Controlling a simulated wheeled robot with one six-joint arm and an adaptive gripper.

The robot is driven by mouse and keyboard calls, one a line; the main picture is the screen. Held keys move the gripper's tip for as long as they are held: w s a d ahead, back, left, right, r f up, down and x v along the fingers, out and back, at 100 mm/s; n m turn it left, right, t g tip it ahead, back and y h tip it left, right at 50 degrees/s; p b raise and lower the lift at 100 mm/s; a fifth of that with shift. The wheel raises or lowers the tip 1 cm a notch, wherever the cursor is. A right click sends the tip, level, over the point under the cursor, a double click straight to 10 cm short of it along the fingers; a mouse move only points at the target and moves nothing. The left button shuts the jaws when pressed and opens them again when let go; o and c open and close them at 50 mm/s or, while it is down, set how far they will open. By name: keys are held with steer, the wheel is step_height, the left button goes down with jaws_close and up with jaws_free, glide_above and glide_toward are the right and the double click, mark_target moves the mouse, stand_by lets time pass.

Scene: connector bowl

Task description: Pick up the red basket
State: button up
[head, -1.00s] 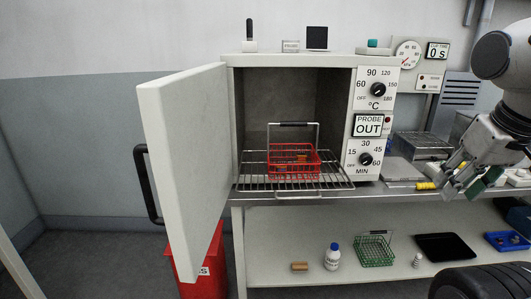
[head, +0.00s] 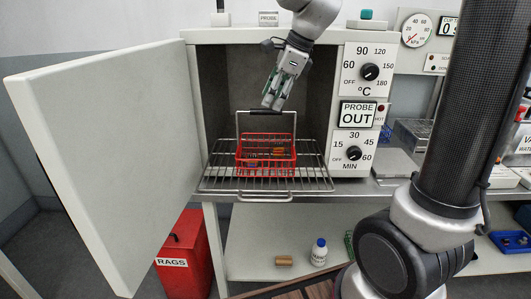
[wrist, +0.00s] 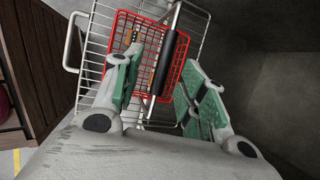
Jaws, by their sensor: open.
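The red basket (head: 266,163) stands on a wire rack inside the open oven. It is a wire basket with a raised metal handle that has a black grip (head: 266,112). A few small orange-brown and dark pieces lie in it. My gripper (head: 271,104) points down in the oven's opening, just above the black grip. In the wrist view my gripper (wrist: 155,95) has its fingers spread apart. The black grip (wrist: 170,62) shows between and beyond them, with the red basket (wrist: 178,45) below. I cannot see the fingers touching the handle.
The oven door (head: 105,160) stands wide open on the left. The wire rack (head: 215,180) sticks out at the front. The oven's control panel (head: 366,110) is close on the right. A red rags bin (head: 183,255) stands below on the left.

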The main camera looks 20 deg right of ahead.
mark_target(266, 111)
steer(key=x, duration=0.6)
steer(key=shift+w, duration=0.3)
steer(key=shift+d, duration=0.1)
jaws_close()
